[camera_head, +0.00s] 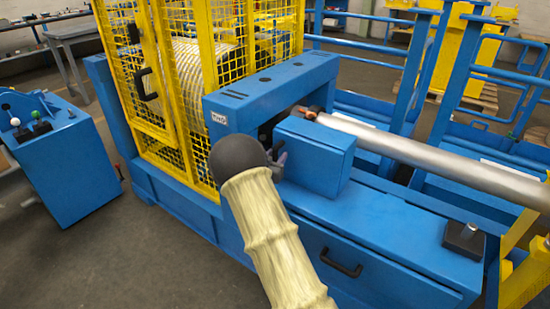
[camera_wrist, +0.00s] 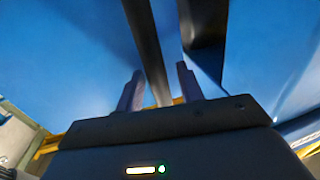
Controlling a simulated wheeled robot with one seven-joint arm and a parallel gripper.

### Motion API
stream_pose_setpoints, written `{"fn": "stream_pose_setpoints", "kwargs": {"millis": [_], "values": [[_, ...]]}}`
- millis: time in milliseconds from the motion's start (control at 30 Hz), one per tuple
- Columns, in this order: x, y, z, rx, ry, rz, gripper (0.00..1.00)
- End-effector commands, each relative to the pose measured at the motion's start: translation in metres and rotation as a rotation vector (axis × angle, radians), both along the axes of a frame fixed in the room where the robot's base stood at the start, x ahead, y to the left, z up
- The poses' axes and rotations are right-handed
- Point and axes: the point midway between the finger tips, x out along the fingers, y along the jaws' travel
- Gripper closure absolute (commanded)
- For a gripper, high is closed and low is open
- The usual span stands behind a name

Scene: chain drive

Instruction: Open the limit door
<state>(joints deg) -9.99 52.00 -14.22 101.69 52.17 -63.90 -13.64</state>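The pictures do not label a limit door. In the head view, a yellow mesh guard panel (camera_head: 150,45) with a black handle (camera_head: 147,84) stands on the blue machine at the left. A blue front panel (camera_head: 385,275) with a black handle (camera_head: 341,263) is low at the right. My gripper (camera_head: 279,158) is beside a blue block (camera_head: 315,155), partly hidden by my arm. In the wrist view my gripper (camera_wrist: 160,88) is open, its fingers on either side of a dark bar (camera_wrist: 150,50) before a blue surface. Narrow gaps show beside the bar; contact is not clear.
A long metal shaft (camera_head: 430,158) runs right from the machine. A blue control console (camera_head: 70,165) with knobs stands at the left. Blue railings (camera_head: 430,75) stand behind. Bare floor (camera_head: 130,255) lies at the front left.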

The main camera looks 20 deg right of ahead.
Motion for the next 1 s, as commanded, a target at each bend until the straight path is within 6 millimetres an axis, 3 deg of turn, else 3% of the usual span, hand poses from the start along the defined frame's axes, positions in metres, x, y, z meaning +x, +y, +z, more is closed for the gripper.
{"fn": "stream_pose_setpoints", "kwargs": {"millis": [100,300,733,1000], "values": [[0.0,0.0,0.0,0.0,0.0,0.0,0.63],[0.0,0.0,0.0,0.0,0.0,0.0,1.0],[-0.004,0.005,0.0,0.001,-0.001,0.028,1.0],[-0.019,0.018,-0.002,0.001,0.0,0.135,1.0]]}}
